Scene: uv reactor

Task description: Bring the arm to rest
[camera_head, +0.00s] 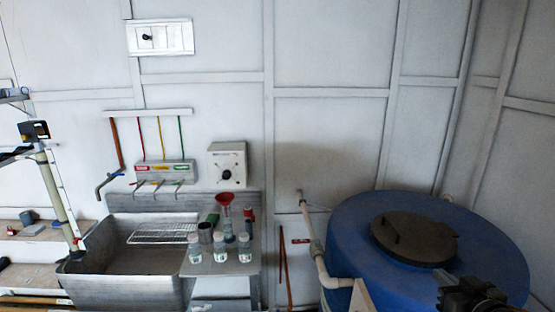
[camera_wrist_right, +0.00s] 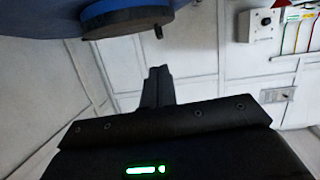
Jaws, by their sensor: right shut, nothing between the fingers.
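My right gripper (camera_head: 482,296) is at the bottom right of the head view, dark and in front of the lower part of the blue tank. In the right wrist view its dark fingers (camera_wrist_right: 157,86) are together, with nothing between them. The wrist picture is turned, with the blue tank and its dark lid along the top edge. My left gripper does not show in either view.
A blue tank (camera_head: 345,226) with a dark round lid (camera_head: 414,239) fills the right side. A metal sink (camera_head: 120,291) with a wire rack (camera_head: 165,233) stands at the left. Several white-capped jars (camera_head: 220,247) and a red funnel (camera_head: 224,200) stand beside it. A control box (camera_head: 228,164) hangs above.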

